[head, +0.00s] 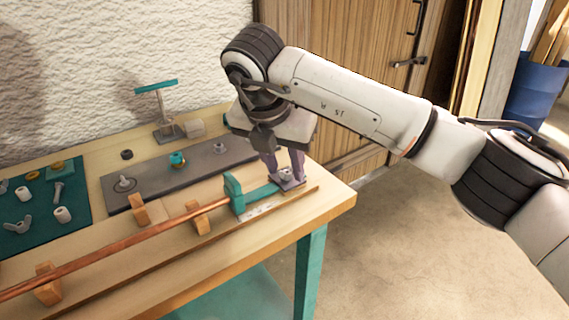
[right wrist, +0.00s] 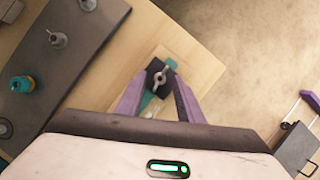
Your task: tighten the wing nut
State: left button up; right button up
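The wing nut (head: 286,174) sits on a dark square plate at the end of the teal clamp (head: 234,192), near the bench's right corner. In the right wrist view the metal wing nut (right wrist: 159,78) stands between the purple fingertips, its wings running roughly up and down the picture. My right gripper (head: 285,180) points down over it with its fingers apart, one on each side. In the right wrist view the gripper (right wrist: 160,84) shows a gap between each finger and the nut. Whether the nut is tight cannot be seen. My left gripper is out of view.
A grey plate (head: 205,160) with fittings lies behind. A teal mat (head: 42,200) holds loose hardware, including another wing nut (head: 18,225). A teal-topped stand (head: 158,105) rises near the wall.

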jog(key=v, duration=1)
jog(key=shift+r, duration=0.15)
jog(key=shift+s, duration=0.1)
